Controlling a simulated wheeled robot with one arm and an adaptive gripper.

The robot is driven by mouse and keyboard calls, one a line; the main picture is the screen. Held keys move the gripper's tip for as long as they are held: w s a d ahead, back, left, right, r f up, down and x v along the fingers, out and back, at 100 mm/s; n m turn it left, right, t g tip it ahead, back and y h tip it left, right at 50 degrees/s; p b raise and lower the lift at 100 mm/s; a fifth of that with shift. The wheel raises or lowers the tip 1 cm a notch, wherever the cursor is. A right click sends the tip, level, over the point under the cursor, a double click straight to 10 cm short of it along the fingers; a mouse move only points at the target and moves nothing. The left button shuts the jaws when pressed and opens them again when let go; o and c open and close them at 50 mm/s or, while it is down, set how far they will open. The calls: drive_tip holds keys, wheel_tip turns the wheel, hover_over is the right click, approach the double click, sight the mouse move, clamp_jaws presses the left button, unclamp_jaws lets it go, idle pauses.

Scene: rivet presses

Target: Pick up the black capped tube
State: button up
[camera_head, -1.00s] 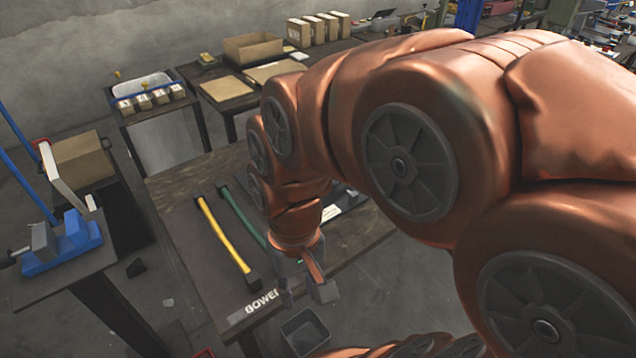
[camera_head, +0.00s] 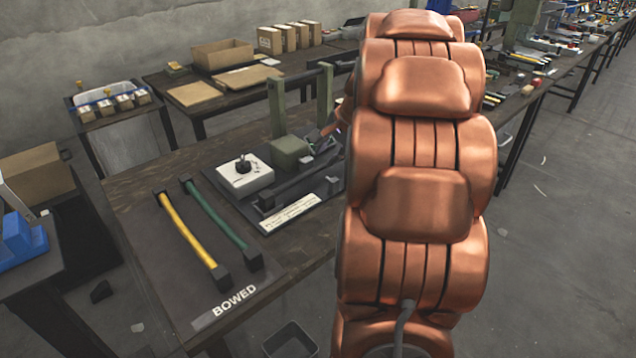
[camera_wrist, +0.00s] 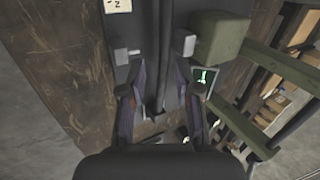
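A dark tube (camera_head: 300,183) with a black end block lies on the dark press bed in the head view, between a white label strip and a green block. In the wrist view a long dark bar, which looks like this tube (camera_wrist: 166,62), runs between my fingers. My gripper (camera_wrist: 156,50) is open, with a finger on each side of it and gaps showing. I cannot tell how high the fingers are above it. Yellow (camera_head: 187,229) and green (camera_head: 220,214) tubes with black ends lie on the BOWED mat. My arm hides part of the press in the head view.
A green press frame (camera_head: 277,108) stands close to my gripper; its green block (camera_wrist: 221,40) is right of my fingers in the wrist view. A white box with a black knob (camera_head: 243,176) sits on the bench. A grey bin (camera_head: 290,342) stands below.

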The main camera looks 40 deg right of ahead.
sight(317, 174)
drive_tip(key=shift+m, duration=0.4)
drive_tip(key=shift+w+d+f, duration=0.6)
drive_tip(key=shift+w+f, duration=0.05)
drive_tip(key=shift+f, duration=0.55)
drive_tip(key=shift+w+d+f, duration=0.6)
drive_tip(key=shift+f, duration=0.6)
drive_tip(key=shift+w+d+f, duration=0.6)
drive_tip(key=shift+w+f, duration=0.05)
drive_tip(key=shift+f, duration=0.55)
clamp_jaws()
